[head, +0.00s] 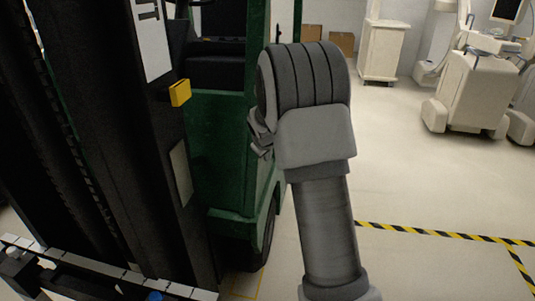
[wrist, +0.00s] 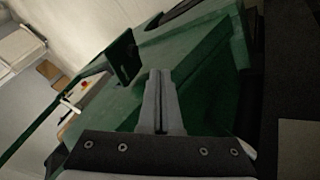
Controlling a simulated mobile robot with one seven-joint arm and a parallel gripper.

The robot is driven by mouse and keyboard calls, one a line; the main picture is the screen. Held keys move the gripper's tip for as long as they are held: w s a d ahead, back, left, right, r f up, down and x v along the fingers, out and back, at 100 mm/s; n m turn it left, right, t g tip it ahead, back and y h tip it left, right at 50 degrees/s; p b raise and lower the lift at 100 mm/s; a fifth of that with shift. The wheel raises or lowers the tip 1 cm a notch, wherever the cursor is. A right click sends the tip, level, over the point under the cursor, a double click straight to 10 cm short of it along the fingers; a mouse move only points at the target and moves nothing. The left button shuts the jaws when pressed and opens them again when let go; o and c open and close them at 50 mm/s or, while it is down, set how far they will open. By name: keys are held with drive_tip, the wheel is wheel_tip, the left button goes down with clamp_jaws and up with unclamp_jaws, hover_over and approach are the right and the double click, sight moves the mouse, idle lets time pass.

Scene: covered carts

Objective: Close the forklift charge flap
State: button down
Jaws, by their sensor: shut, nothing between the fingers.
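The green forklift (head: 222,150) stands left of centre in the head view, with its black mast in front. Its green body (wrist: 195,48) fills much of the wrist view. A dark green panel (wrist: 124,60) stands out from the body there, left of my fingers; it looks like the charge flap standing open, but I cannot be sure. My gripper (wrist: 161,80) is shut and empty, its fingers together and pointing at the green body. I cannot tell whether they touch it. In the head view my wrist hides most of the gripper (head: 259,140), beside the forklift's right side.
The black mast (head: 140,150) with a yellow block (head: 180,93) stands close on the left. The floor on the right is open, with black-yellow tape (head: 430,232).

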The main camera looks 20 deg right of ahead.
drive_tip(key=w+d+f, duration=0.4)
drive_tip(key=d, duration=0.1)
drive_tip(key=shift+w+f+b, duration=0.35)
drive_tip(key=shift+f+b, duration=0.05)
drive_tip(key=shift+d+r+p, duration=0.1)
drive_tip(key=shift+d+p, duration=0.05)
drive_tip(key=shift+p, duration=0.2)
